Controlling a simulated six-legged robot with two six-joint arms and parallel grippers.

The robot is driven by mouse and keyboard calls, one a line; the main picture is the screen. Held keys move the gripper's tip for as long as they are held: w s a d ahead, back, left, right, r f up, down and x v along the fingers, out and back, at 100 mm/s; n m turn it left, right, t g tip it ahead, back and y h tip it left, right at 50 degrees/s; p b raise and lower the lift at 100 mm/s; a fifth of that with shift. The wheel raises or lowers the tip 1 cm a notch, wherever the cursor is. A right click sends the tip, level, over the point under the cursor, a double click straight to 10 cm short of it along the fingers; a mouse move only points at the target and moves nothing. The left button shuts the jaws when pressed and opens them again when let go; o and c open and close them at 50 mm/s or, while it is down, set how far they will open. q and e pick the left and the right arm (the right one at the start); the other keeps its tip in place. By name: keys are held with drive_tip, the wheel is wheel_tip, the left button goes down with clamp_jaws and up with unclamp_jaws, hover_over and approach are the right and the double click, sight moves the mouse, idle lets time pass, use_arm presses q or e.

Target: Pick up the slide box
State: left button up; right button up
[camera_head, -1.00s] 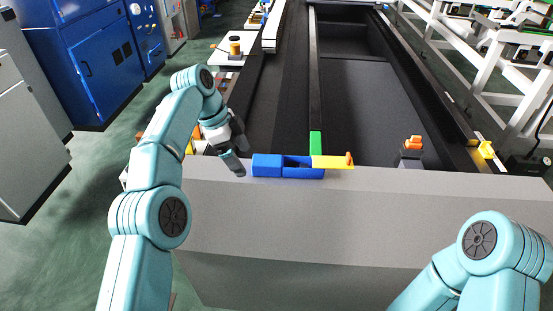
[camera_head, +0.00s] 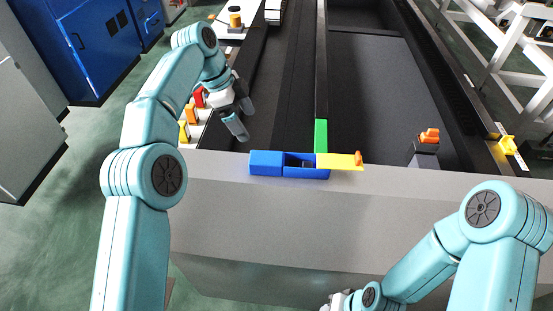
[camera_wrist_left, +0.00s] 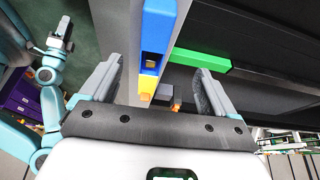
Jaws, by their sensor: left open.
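The slide box is blue with a yellow sliding piece (camera_head: 340,162) and an orange knob at its right end. Its blue body (camera_head: 266,163) lies on the grey front ledge, with an open compartment in the middle. My left gripper (camera_head: 240,118) is open and empty, above and behind the box's left end, apart from it. In the left wrist view the blue body (camera_wrist_left: 158,25) shows beyond and between the open fingers (camera_wrist_left: 155,85). My right gripper (camera_head: 336,301) is partly cut off at the bottom edge; its jaws are unclear.
A green block (camera_head: 321,135) stands just behind the box, on the divider bar. The grey ledge (camera_head: 420,205) is otherwise clear. An orange-topped grey piece (camera_head: 427,145) stands in the dark bay, right. Coloured handles (camera_head: 190,114) line the left side. A yellow bracket (camera_head: 507,145) is at right.

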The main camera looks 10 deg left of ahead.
sight(268, 157)
use_arm(q)
drive_tip(key=d+f, duration=0.1)
drive_tip(key=s+f+b, duration=0.1)
drive_tip(key=f, duration=0.1)
drive_tip(key=shift+s+d, duration=0.15)
drive_tip(key=shift+d, duration=0.25)
drive_tip(key=x, duration=0.6)
drive_tip(key=shift+w+f, duration=0.3)
drive_tip(key=shift+f, duration=0.05)
drive_tip(key=shift+s+d+f, duration=0.1)
drive_tip(key=shift+s+d, duration=0.05)
drive_tip(key=shift+s, duration=0.1)
drive_tip(key=shift+s+d+f, duration=0.1)
drive_tip(key=shift+d+f, duration=0.1)
drive_tip(key=shift+d, duration=0.05)
drive_tip(key=f, duration=0.2)
drive_tip(key=w+d+f+p, duration=0.1)
drive_tip(key=f, duration=0.1)
drive_tip(key=shift+d, duration=0.1)
drive_tip(key=shift+s+d+f, duration=0.1)
drive_tip(key=shift+d+f, duration=0.05)
drive_tip(key=shift+f, duration=0.15)
drive_tip(key=shift+s+d, duration=0.1)
drive_tip(key=shift+s, duration=0.05)
drive_tip(key=shift+f, duration=0.1)
drive_tip(key=c, duration=1.1)
drive_tip(key=shift+c, duration=0.5)
use_arm(e)
drive_tip(key=shift+s+d, duration=0.15)
drive_tip(key=shift+s, duration=0.1)
